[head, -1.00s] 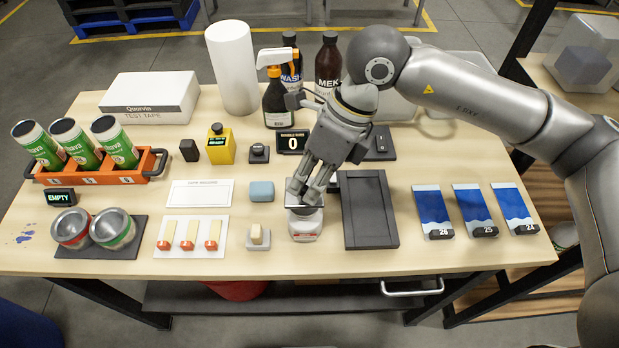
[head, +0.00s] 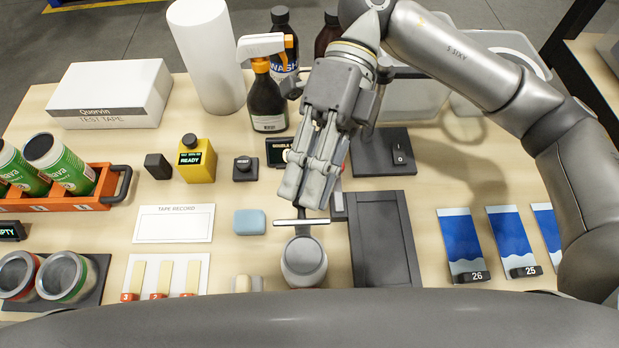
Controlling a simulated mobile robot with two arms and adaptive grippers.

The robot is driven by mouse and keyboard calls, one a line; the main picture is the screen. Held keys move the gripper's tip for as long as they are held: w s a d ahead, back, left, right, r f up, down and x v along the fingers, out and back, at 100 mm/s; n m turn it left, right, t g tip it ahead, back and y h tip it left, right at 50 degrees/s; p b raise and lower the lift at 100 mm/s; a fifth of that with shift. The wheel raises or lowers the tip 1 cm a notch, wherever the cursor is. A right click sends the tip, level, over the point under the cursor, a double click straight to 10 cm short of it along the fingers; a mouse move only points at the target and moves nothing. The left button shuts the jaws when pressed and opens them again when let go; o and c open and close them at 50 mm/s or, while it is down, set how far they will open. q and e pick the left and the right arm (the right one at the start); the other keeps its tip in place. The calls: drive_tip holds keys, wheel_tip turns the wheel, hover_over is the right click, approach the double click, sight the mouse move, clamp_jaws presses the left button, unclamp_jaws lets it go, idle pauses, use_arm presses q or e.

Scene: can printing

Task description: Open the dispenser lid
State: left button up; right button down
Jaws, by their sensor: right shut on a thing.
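The dispenser (head: 303,262) is a small, round, pale container with a grey top, near the front middle of the table. Its lid (head: 304,221) shows as a thin, light plate, nearly edge-on, raised at the back of the dispenser. My right gripper (head: 303,203) reaches down from behind, its fingers close together and shut on the lid. The fingertips' exact contact is hard to see. My left gripper is not in view. My own dark body part hides the dispenser's front base.
A black tray (head: 384,240) lies right of the dispenser, and a blue block (head: 250,222) lies left. Behind stand a spray bottle (head: 267,100), a yellow bottle (head: 197,160) and a white cylinder (head: 208,60). Blue cards (head: 461,243) lie at the right. Bare table lies between tray and cards.

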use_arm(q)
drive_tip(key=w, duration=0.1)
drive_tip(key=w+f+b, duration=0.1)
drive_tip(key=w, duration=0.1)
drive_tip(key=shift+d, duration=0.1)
use_arm(e)
drive_tip(key=shift+w+f+g, duration=0.35)
drive_tip(key=shift+w+g, duration=0.25)
drive_tip(key=shift+g, duration=0.3)
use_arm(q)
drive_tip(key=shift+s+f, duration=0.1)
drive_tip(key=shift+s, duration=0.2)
use_arm(e)
drive_tip(key=c, duration=1.3)
unclamp_jaws()
drive_tip(key=shift+a, duration=0.1)
drive_tip(key=shift+c, duration=0.2)
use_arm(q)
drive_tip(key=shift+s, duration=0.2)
use_arm(e)
drive_tip(key=shift+r, duration=0.1)
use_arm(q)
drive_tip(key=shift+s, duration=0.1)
use_arm(e)
drive_tip(key=shift+r, duration=0.1)
wheel_tip(320, 180, up, 10)
